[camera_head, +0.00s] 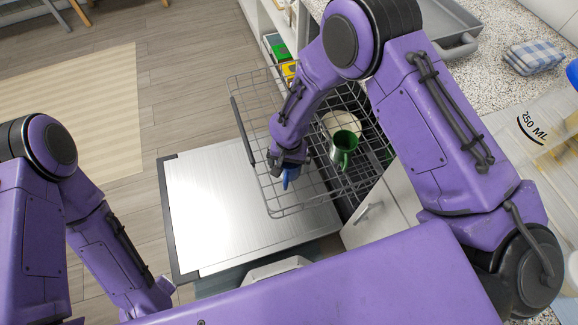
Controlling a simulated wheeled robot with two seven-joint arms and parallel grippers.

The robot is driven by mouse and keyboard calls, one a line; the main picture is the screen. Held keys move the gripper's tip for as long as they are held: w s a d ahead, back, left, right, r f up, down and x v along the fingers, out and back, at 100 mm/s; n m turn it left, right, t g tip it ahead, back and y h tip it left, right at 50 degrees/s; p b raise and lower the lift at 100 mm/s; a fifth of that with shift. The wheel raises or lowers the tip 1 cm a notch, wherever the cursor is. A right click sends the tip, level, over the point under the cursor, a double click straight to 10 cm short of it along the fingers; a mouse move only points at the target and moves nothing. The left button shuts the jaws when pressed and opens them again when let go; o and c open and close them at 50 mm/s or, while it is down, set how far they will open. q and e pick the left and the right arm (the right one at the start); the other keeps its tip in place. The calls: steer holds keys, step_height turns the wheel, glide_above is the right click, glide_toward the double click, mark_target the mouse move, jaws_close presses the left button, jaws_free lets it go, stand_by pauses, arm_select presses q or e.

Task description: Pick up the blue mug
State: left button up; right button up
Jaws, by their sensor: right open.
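The blue mug (291,175) is in the wire dishwasher rack (276,211), mostly hidden under my right gripper. Only part of its blue side and handle shows. My right gripper (289,163) is open, right over the mug; whether its fingers touch the mug cannot be told. My left arm comes in at the left, with its gripper not visible.
A green mug (344,144) and a pale plate or bowl (341,123) are in the rack to the right. The open dishwasher door (225,205) lies below. A counter with a grey tray (447,25) and a folded checked cloth (534,57) is at the upper right.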

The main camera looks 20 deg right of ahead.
steer(key=c, duration=1.1)
steer(key=shift+r, duration=0.1)
